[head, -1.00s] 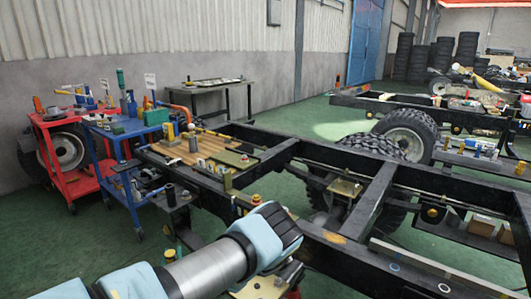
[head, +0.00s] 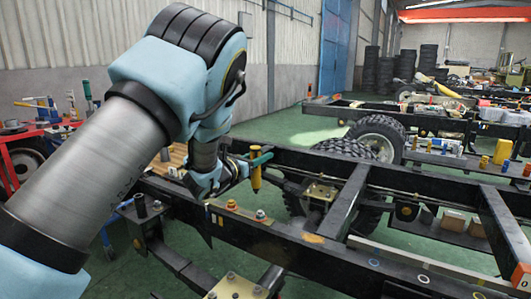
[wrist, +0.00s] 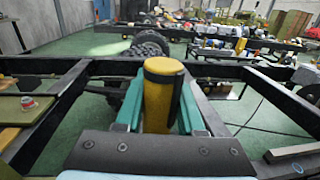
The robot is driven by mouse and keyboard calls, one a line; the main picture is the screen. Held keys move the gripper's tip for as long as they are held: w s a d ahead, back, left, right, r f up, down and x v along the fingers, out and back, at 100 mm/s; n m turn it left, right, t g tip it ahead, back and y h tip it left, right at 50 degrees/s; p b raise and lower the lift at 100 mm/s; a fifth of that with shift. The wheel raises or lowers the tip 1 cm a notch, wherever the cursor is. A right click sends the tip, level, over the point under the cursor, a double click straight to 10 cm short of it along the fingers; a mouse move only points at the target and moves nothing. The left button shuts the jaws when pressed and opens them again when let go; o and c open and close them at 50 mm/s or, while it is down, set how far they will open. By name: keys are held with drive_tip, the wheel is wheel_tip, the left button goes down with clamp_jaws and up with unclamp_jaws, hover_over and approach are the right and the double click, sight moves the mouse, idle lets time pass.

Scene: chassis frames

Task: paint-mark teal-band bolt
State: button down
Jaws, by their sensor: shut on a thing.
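My gripper (head: 254,161) has teal fingers and is shut on a yellow paint marker (head: 256,180), which hangs upright with its tip down. In the wrist view the yellow marker (wrist: 163,95), with a dark strip along it, stands between the two fingers.
The black chassis rail (head: 330,252) runs across the front, with a cross-member (head: 347,203) and wheel (head: 345,148) beyond. A dark cylinder (head: 140,204) stands at left. Carts with tools are at far left. The air around the marker is clear.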

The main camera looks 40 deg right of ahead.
drive_tip(key=shift+m+g, duration=0.3)
drive_tip(key=shift+g, duration=0.2)
drive_tip(key=f+b, duration=0.2)
drive_tip(key=f, duration=0.1)
drive_tip(key=s+d+f+b, duration=0.1)
drive_tip(key=f+b, duration=0.1)
drive_tip(key=shift+f, duration=0.2)
drive_tip(key=shift+s+a+b, duration=0.1)
drive_tip(key=shift+a+b, duration=0.05)
drive_tip(key=shift+b, duration=0.45)
idle(0.7)
drive_tip(key=shift+f+b, duration=0.55)
drive_tip(key=shift+b, duration=0.5)
idle(1.2)
drive_tip(key=shift+r, duration=0.2)
drive_tip(key=shift+r, duration=0.95)
